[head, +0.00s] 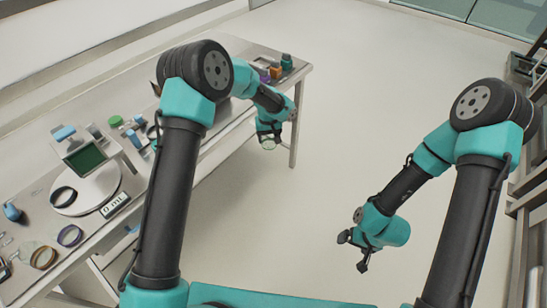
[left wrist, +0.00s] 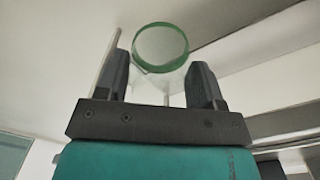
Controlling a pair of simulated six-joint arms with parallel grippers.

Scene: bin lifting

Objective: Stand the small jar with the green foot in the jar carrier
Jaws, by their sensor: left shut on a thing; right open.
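The small jar with the green foot (left wrist: 161,48) is clear, and its round green foot faces the camera in the left wrist view. My left gripper (left wrist: 163,85) is shut on it, with one dark finger on each side. In the head view the jar (head: 268,143) hangs below my left gripper (head: 269,130), off the front edge of the table near its far right end. My right gripper (head: 353,252) is open and empty over the floor, well away from the table. I cannot make out the jar carrier; my left arm hides part of the table.
The long table (head: 235,112) runs along the left. It holds a scale with a green screen (head: 86,158), several dark rings, a green-capped jar (head: 115,121), and purple, orange (head: 276,73) and teal-capped (head: 286,62) small containers at its far end. Open floor lies right.

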